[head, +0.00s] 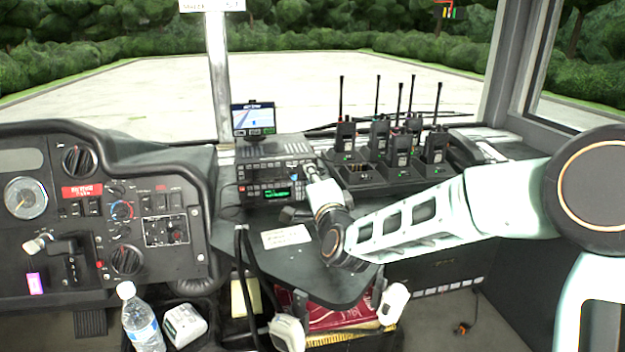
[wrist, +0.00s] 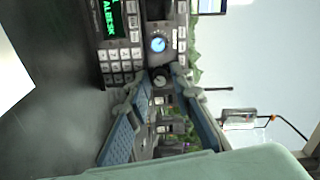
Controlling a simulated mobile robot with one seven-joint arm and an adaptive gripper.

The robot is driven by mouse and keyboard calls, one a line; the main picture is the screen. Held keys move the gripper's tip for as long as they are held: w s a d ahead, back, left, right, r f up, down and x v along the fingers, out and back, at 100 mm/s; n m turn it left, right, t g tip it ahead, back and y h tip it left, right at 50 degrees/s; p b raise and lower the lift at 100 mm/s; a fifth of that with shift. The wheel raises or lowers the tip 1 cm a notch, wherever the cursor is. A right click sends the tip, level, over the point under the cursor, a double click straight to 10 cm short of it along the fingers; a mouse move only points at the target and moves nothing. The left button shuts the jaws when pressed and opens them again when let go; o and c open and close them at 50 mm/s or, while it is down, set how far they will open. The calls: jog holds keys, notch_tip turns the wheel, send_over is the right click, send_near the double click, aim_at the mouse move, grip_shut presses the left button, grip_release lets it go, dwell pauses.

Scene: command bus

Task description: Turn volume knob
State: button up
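The radio unit (head: 268,190) sits on the dashboard shelf with a green-lit display. In the wrist view its face appears turned sideways, with the display (wrist: 112,18) and a keypad at upper left. A round knob with a blue-lit face (wrist: 158,44) and a dark round knob (wrist: 160,77) show there. I cannot read which one is for volume. My gripper (wrist: 160,88) is open, its two fingers apart on either side of the dark knob in the picture; contact cannot be told. In the head view my gripper (head: 312,174) is at the radio's right end.
A small screen (head: 253,119) stands on top of the radio. Several handheld radios (head: 378,135) with upright antennas stand in chargers to the right, close behind my arm. A white card (head: 286,237) lies on the shelf in front. The steering-side panel (head: 100,210) is at left.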

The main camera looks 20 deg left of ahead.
jog(key=shift+s, duration=0.1)
jog(key=v, duration=1.2)
jog(key=shift+f, duration=0.1)
